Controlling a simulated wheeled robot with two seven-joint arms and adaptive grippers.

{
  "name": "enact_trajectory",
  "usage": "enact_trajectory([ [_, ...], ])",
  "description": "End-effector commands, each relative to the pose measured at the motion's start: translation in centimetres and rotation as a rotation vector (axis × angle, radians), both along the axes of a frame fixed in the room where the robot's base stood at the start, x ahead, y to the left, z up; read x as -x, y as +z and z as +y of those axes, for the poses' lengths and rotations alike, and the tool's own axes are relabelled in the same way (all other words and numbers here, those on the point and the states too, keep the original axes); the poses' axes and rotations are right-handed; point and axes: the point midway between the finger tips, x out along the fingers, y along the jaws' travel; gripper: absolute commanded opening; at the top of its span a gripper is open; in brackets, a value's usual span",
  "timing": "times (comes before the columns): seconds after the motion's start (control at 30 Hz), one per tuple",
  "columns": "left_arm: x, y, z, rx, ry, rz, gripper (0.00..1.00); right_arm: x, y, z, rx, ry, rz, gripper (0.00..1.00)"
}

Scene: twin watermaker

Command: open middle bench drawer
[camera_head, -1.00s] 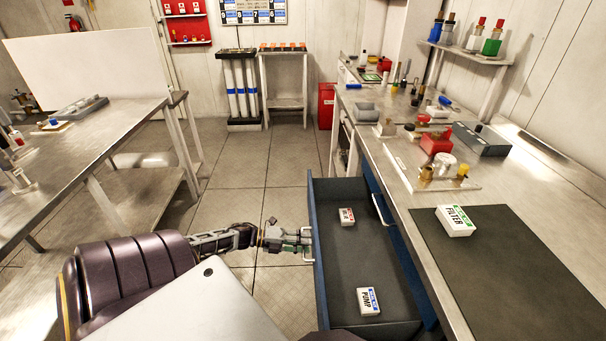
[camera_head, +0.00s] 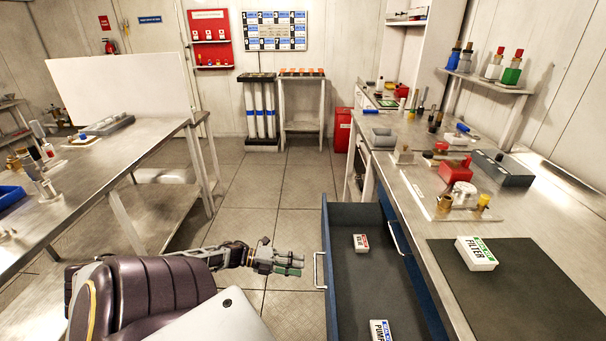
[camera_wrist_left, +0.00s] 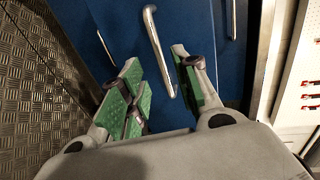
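A blue bench drawer (camera_head: 338,302) is pulled far out from the right-hand bench. A red-labelled white box (camera_head: 361,242) and a PUMP box (camera_head: 380,330) lie in it. Its pale bar handle (camera_head: 319,271) is on the outer front face. My left gripper (camera_head: 300,264) is just left of the handle, apart from it in the head view. In the left wrist view the green-padded fingers (camera_wrist_left: 160,88) are spread, with the handle (camera_wrist_left: 158,48) beyond the gap between them. My right gripper is not in view.
Another handle (camera_head: 397,238) shows on the bench front behind the drawer. A FILTER box (camera_head: 476,253) lies on the dark mat on the bench (camera_head: 425,215). A steel table (camera_head: 120,150) stands at left. Tiled floor (camera_head: 265,200) between is clear.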

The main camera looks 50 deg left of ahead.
Motion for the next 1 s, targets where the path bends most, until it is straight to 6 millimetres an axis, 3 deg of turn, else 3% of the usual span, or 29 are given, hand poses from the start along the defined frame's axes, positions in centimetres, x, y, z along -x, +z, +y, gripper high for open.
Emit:
enact_trajectory([
  [0.4,3.0,0.8,2.6,0.000,0.000,0.001,0.32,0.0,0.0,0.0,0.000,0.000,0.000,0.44],
  [1.0,3.5,0.9,3.1,0.000,0.000,0.000,0.32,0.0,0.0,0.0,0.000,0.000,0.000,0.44],
])
